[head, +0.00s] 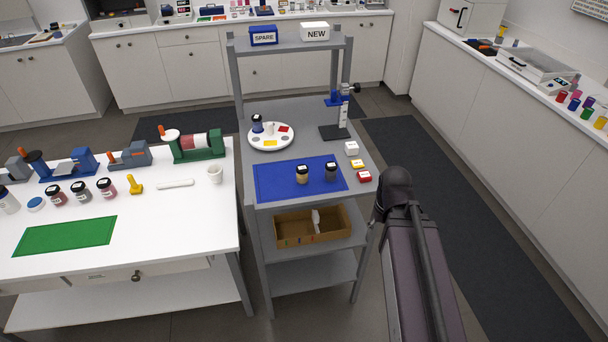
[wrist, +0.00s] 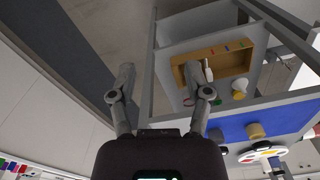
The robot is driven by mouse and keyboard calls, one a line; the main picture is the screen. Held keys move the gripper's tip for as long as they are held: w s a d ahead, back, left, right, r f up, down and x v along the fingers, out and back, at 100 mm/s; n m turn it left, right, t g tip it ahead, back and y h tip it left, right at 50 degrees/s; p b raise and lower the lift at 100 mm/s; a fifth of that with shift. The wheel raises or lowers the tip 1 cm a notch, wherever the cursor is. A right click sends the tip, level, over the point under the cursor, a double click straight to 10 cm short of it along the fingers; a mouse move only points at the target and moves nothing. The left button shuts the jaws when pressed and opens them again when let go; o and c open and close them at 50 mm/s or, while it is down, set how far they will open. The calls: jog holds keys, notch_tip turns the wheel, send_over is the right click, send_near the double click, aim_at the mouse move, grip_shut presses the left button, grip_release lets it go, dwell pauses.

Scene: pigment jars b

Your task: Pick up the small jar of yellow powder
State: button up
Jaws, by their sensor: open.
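A small jar with tan-yellow powder and a dark lid (head: 302,175) stands upright on the blue mat (head: 272,183) of the grey shelf unit. A similar jar with dark grey contents (head: 331,170) stands just to its right. In the wrist view a tan-yellow jar (wrist: 256,130) shows by the blue mat (wrist: 292,114). My gripper (wrist: 160,78) is open, with nothing between its fingers. It is apart from the jars, off the unit's right side; in the head view my arm hides it.
A white round palette (head: 270,144) and a black-based stand (head: 334,132) are behind the mat. A brown bin (head: 290,238) sits on the lower shelf. The floor aisle on the right is clear.

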jog(key=shift+o, duration=1.3)
jog(key=shift+w, duration=0.1)
jog(key=w+a+f+n+t+h+b, duration=0.35)
jog(key=w+a+n+h+b, duration=0.25)
jog(key=w+a+n, duration=0.65)
jog(key=w+a+r+n+t+b, duration=0.1)
jog(key=a+n+t, duration=0.1)
jog(key=a+n, duration=0.3)
jog(key=w+a+r+n+t+h+b, duration=0.1)
jog(key=a+n+t+b, duration=0.1)
jog(key=a+n, duration=0.4)
jog(key=w+a+r+n+t+h+b, duration=0.1)
jog(key=a+r+n+t+b, duration=0.1)
jog(key=a+n, duration=0.3)
jog(key=shift+w+a+t, duration=0.15)
jog(key=shift+a+t, duration=0.25)
jog(key=shift+a, duration=0.4)
jog(key=shift+w+a+t, duration=0.1)
jog(key=shift+a+t, duration=0.25)
jog(key=shift+a, duration=0.45)
